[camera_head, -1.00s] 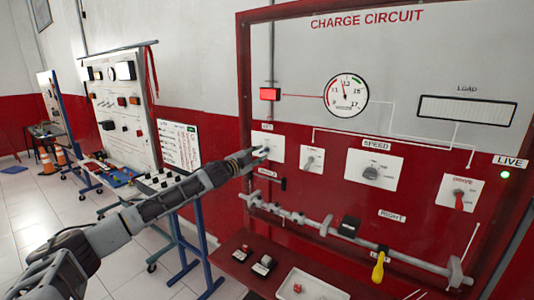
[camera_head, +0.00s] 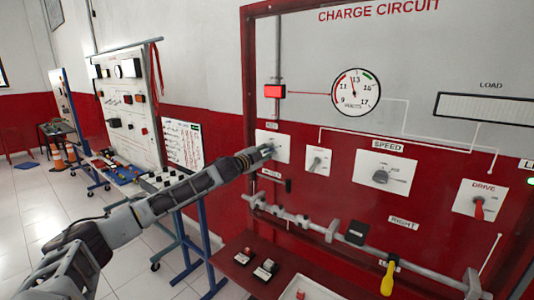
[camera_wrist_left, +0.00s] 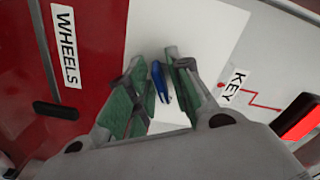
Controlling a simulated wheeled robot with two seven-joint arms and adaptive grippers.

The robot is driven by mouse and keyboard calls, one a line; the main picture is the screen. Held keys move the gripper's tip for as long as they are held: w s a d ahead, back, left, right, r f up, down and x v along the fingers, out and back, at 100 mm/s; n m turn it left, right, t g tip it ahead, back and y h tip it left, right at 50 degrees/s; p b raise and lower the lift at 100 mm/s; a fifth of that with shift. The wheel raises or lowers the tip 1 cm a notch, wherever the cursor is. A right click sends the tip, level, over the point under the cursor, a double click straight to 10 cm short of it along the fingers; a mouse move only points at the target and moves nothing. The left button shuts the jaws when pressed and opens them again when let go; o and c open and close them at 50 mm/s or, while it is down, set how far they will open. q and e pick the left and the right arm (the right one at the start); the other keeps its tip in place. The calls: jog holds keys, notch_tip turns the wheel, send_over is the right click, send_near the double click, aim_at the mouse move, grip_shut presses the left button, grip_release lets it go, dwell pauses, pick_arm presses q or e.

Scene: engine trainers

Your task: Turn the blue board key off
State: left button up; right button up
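The blue key (camera_wrist_left: 160,82) sits on a white plate (camera_wrist_left: 196,30) labelled KEY on the red and grey board. In the left wrist view it lies between my left gripper's (camera_wrist_left: 157,88) two green-padded fingers, closer to the right-hand finger. A gap shows on the other side, so the fingers are open around it. In the head view my left gripper (camera_head: 267,150) is at the leftmost white plate (camera_head: 283,155) of the board and hides the key there. My right gripper is in neither view.
A red lamp (camera_head: 274,91) is lit above the plate, and the voltmeter (camera_head: 356,92) reads near 13. A small switch plate (camera_head: 318,161), the SPEED knob (camera_head: 381,177) and the red DRIVE lever (camera_head: 479,208) lie to the right. A rail (camera_head: 331,231) runs below.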

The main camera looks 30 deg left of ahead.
pick_arm(q)
grip_shut()
jog(key=shift+n, duration=0.6)
jog(key=shift+n+p, duration=0.55)
jog(key=shift+n, duration=0.55)
jog(key=n+p, duration=0.1)
jog(key=n, duration=0.1)
jog(key=shift+d+n+p, duration=0.1)
jog(key=shift+n+p, duration=0.2)
jog(key=shift+p, duration=0.05)
jog(key=n+p, duration=0.2)
jog(key=n, duration=0.1)
jog(key=shift+n, duration=0.3)
jog(key=shift+n+p, duration=0.55)
jog(key=shift+n, duration=0.05)
jog(key=shift+n+p, duration=0.4)
jog(key=shift+n, duration=0.4)
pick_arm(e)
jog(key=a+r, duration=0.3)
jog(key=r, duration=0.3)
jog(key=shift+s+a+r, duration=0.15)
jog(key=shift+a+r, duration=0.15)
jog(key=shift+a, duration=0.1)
